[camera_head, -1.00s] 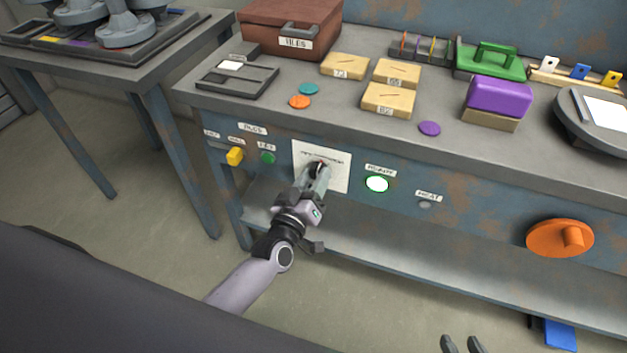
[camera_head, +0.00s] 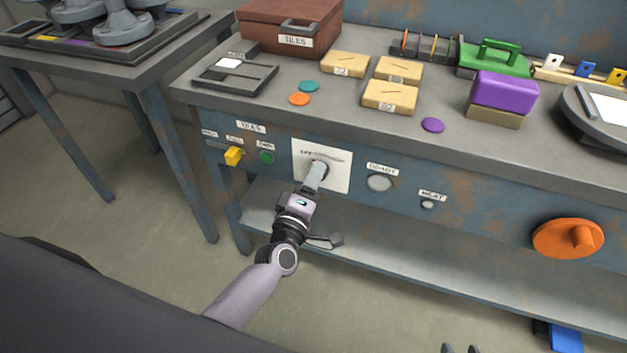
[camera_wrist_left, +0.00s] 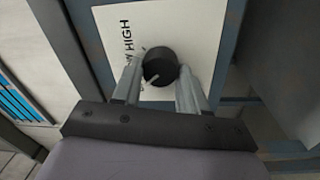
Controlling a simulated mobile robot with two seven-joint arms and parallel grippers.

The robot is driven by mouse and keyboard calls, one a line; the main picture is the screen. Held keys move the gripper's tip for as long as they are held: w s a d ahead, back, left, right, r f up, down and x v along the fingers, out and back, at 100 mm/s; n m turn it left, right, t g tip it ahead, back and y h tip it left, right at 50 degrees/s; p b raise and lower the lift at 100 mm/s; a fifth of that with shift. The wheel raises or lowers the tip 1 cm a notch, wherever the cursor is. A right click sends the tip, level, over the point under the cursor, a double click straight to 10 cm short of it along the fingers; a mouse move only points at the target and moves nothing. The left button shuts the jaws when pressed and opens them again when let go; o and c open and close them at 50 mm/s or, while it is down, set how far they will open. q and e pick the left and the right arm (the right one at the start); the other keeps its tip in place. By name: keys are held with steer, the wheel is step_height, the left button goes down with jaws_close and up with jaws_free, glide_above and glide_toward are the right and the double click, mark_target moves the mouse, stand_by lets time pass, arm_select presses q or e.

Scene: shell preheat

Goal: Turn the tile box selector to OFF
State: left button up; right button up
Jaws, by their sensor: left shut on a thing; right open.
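The tile box selector is a round black knob (camera_wrist_left: 159,67) with a white pointer line, on a white plate (camera_head: 338,178) on the bench front. In the left wrist view the pointer slants to the lower left, and LOW and HIGH show on the plate; other print is hidden by a finger. My left gripper (camera_head: 318,172) is shut on the knob, one finger on each side. In the head view it hides most of the knob. My right gripper (camera_head: 461,349) is open and empty at the bottom edge, only its fingertips showing.
Right of the plate are the READY lamp (camera_head: 380,182), now grey, and the HEAT lamp (camera_head: 428,205). A yellow switch (camera_head: 233,155) and a green button (camera_head: 266,157) are to the left. The brown TILES box (camera_head: 275,28) stands above.

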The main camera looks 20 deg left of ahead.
arm_select(q)
steer(key=shift+n, duration=0.5)
steer(key=o, duration=1.1)
steer(key=shift+c, duration=0.2)
steer(key=s, duration=0.7)
steer(key=shift+f+p, duration=0.25)
steer(key=shift+p, duration=0.1)
steer(key=shift+s+a, duration=0.1)
